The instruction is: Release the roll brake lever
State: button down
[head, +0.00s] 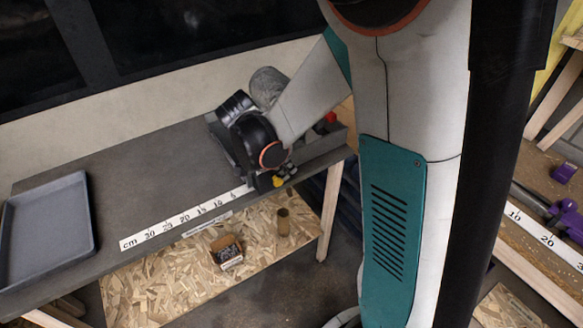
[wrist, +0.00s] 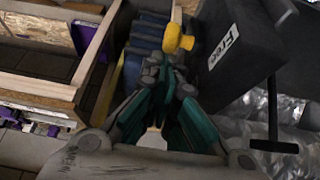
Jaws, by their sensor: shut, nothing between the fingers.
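The brake lever shows as a yellow knob (wrist: 180,38) beside a dark block (wrist: 252,48) with a white label reading "Free". My gripper (wrist: 166,72) is shut and empty, its grey fingertips just short of the knob in the wrist view; I cannot tell whether they touch it. The lever's shaft is mostly hidden. In the head view the yellow knob (head: 278,181) shows small at the bench's right end, just below my black wrist joint, and I cannot make out the fingers there. A grey roll (head: 268,84) stands partly behind my arm.
The grey bench (head: 150,170) carries a ruler strip (head: 190,217) and an empty tray (head: 48,230) at left. Blue crates (wrist: 148,45) and a wooden rack (wrist: 40,80) are at left.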

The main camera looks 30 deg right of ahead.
aim_at(278, 180)
jog(key=shift+a, duration=1.15)
jog(key=shift+s+a, duration=0.1)
jog(key=shift+a, duration=0.25)
jog(key=shift+a+f, duration=0.15)
jog(key=shift+a, duration=0.3)
